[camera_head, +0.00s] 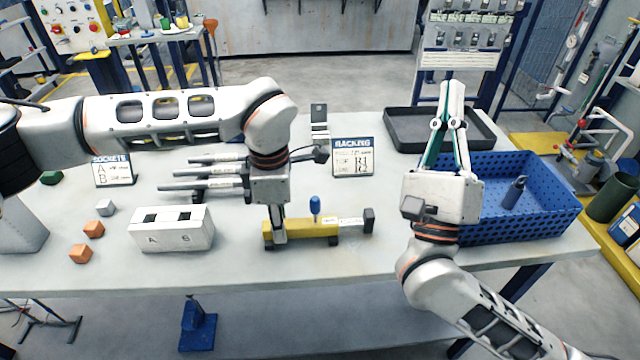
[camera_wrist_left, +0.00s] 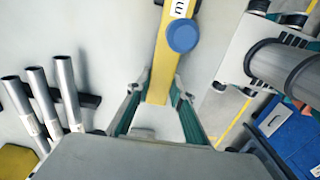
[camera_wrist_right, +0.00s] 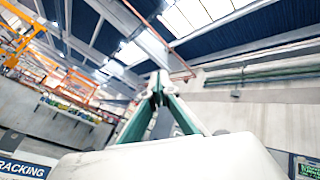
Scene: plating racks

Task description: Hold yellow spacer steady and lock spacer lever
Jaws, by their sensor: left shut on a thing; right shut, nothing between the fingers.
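The yellow spacer (camera_head: 300,229) lies on the table in front of the racking sign. Its blue-knobbed lever (camera_head: 315,206) stands upright near its middle. The spacer also shows in the left wrist view (camera_wrist_left: 160,72), with the round blue knob (camera_wrist_left: 183,36) seen from above. My left gripper (camera_head: 279,238) points down and is shut on the left part of the spacer. In the left wrist view its fingers lie on both sides of the yellow bar. My right gripper (camera_head: 448,90) is shut and empty, pointing up near the blue crate, apart from the spacer.
A white socket block (camera_head: 170,238) marked A and B stands left of the spacer. Orange blocks (camera_head: 80,253) lie further left. Grey rods (camera_head: 215,172) lie behind. A blue perforated crate (camera_head: 545,212) and black tray (camera_head: 400,140) are at right.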

